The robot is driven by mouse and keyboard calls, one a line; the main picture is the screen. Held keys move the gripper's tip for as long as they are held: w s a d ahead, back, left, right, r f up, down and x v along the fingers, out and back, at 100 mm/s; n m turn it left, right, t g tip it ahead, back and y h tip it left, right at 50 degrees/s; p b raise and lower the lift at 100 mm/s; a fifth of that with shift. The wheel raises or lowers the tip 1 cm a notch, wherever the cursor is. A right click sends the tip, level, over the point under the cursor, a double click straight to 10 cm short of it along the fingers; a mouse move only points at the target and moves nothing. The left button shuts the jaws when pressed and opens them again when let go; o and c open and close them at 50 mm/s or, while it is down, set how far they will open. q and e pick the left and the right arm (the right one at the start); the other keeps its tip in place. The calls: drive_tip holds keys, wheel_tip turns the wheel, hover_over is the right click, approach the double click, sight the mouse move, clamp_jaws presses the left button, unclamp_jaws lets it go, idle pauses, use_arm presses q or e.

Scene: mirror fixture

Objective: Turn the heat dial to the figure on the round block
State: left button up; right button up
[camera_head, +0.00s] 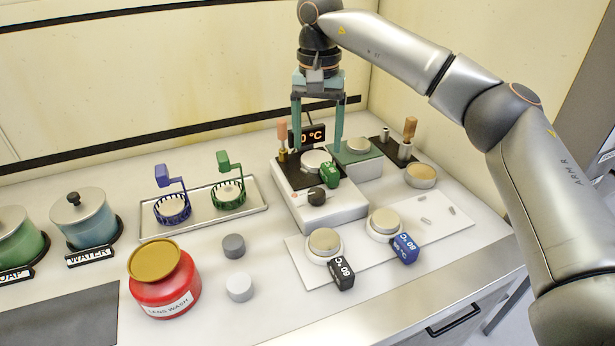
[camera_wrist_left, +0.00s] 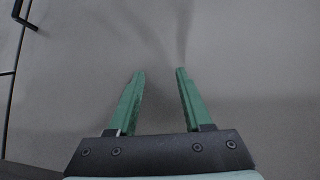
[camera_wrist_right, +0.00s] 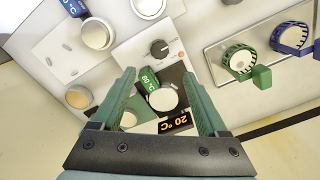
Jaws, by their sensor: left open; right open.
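The heat dial (camera_head: 316,196) is a black knob on the front of a white heater box (camera_head: 335,212); it also shows in the right wrist view (camera_wrist_right: 159,48). A lit display (camera_wrist_right: 174,122) behind the heater plate reads 20 °C. A pale round block (camera_head: 315,158) with a green tag (camera_head: 329,175) sits on the black plate; the tag's figure looks like 80 °C but is small. My right gripper (camera_head: 317,148) is open and empty, pointing down above the heater, apart from the dial. My left gripper (camera_wrist_left: 160,72) is open and empty over plain grey; it is outside the head view.
Two round blocks with a black tag (camera_head: 342,276) and a blue tag (camera_head: 405,248) stand on a white board in front. A red lens wash jar (camera_head: 165,290), grey cylinders (camera_head: 234,246) and a basket tray (camera_head: 200,215) stand left. Upright wooden-handled tools (camera_head: 410,128) flank the heater.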

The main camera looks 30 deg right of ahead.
sight(317, 193)
wheel_tip(317, 193, down, 12)
drive_tip(key=shift+s+f, duration=0.15)
drive_tip(key=shift+f, duration=0.05)
drive_tip(key=shift+c, duration=0.3)
clamp_jaws()
idle(0.6)
